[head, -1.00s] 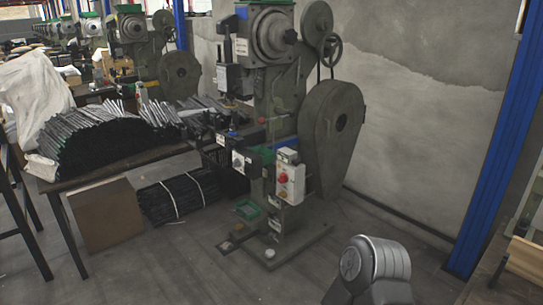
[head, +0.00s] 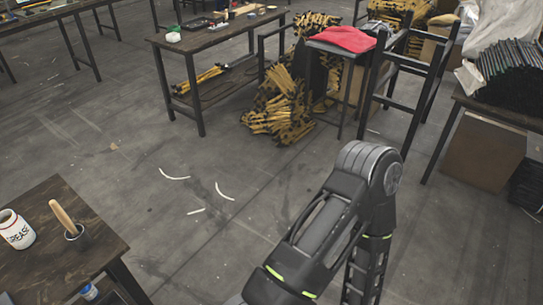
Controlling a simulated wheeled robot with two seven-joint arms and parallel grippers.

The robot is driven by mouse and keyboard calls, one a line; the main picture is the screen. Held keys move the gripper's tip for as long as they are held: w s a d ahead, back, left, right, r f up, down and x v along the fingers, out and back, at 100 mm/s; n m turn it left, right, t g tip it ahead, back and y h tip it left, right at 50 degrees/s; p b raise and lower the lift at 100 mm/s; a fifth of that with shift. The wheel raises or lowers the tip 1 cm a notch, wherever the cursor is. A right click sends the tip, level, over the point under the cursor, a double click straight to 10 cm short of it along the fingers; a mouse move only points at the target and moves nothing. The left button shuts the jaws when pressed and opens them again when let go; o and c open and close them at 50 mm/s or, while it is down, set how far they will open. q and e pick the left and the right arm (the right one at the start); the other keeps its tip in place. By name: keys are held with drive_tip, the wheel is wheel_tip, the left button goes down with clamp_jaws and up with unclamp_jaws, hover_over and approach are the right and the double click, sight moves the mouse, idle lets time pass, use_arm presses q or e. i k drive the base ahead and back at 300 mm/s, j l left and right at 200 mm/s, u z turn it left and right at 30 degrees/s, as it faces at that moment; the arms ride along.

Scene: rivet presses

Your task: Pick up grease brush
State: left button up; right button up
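A white container marked GREASE (head: 17,230) stands to the left of the cup. Both stand on a dark brown wooden table (head: 45,270), cut off by the picture's left and lower edges. One of my arms shows its links at the lower middle, to the right of this table. Neither of my grippers is in view.
A workbench (head: 195,42) with small items stands at the back. Behind my arm are a red cloth (head: 342,39) and bundles of yellow-and-black parts (head: 280,120). A black chair-like frame (head: 415,85) is at the right. The floor (head: 140,150) between is mostly clear, with white curved strips.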

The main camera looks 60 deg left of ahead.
sight(63, 218)
drive_tip(key=u, duration=3.6)
